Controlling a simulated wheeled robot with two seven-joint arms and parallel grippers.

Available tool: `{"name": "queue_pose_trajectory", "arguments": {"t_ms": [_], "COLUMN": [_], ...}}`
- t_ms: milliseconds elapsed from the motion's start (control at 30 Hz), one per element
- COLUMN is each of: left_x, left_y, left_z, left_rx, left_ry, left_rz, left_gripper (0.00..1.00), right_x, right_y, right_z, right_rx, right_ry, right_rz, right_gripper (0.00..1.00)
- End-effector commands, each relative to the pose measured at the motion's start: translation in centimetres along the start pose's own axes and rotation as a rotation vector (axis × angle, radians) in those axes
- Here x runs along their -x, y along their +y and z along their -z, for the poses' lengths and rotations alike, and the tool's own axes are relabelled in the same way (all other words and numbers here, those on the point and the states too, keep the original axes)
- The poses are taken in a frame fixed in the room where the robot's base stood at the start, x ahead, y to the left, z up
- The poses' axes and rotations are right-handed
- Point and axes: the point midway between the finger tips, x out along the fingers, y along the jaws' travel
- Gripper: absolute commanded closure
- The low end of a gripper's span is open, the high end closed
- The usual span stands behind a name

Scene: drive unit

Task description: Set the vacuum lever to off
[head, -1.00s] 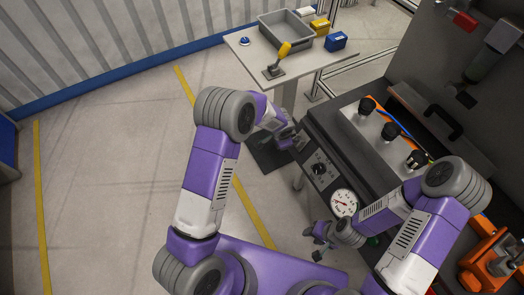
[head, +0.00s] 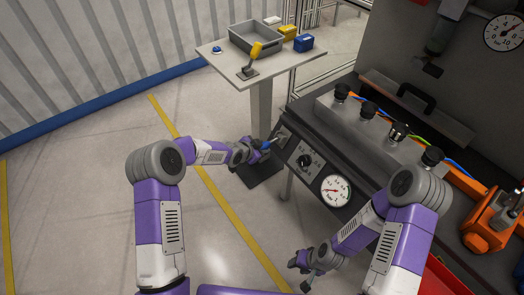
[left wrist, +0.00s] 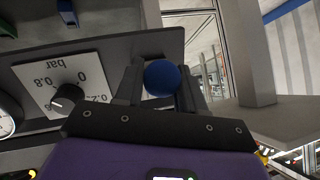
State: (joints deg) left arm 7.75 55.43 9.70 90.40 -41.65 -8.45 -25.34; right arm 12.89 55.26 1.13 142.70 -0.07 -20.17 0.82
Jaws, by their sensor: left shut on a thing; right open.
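The vacuum lever has a blue ball knob (head: 265,145) and sits at the left end of the bench's front panel (head: 318,166). My left gripper (head: 261,150) is shut on the lever at this knob. In the left wrist view the blue knob (left wrist: 162,78) sits between the two fingers of my left gripper (left wrist: 160,85). The fingers hide most of the lever's shaft, so its exact angle is hard to tell. My right gripper (head: 301,271) is open and empty, low in front of the bench.
A black dial knob (head: 304,161) and a round gauge (head: 335,190) are right of the lever. Several black knobs (head: 367,109) stand on the bench. Floor at left is clear.

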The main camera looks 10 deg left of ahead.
Motion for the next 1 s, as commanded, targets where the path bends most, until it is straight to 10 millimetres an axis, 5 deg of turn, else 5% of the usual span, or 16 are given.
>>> {"name": "queue_pose_trajectory", "arguments": {"t_ms": [433,467,567,1000], "left_x": [-0.1,-0.1,-0.1,1.2], "left_y": [-0.1,-0.1,-0.1,-0.1], "left_z": [-0.1,-0.1,-0.1,0.0], "left_rx": [0.006,0.006,0.006,0.004], "left_ry": [0.011,0.011,0.010,0.008], "left_rz": [0.005,0.005,0.004,0.004], "left_gripper": [1.00,0.58,0.43,0.40], "right_x": [-0.1,-0.1,-0.1,0.3], "right_y": [0.1,0.1,0.1,-0.1], "right_z": [0.0,0.0,0.0,0.0], "right_rx": [0.000,0.000,0.000,0.000], "right_ry": [0.000,0.000,0.000,0.000], "right_rz": [0.000,0.000,0.000,0.000], "right_gripper": [0.57,0.57,0.57,0.57]}}
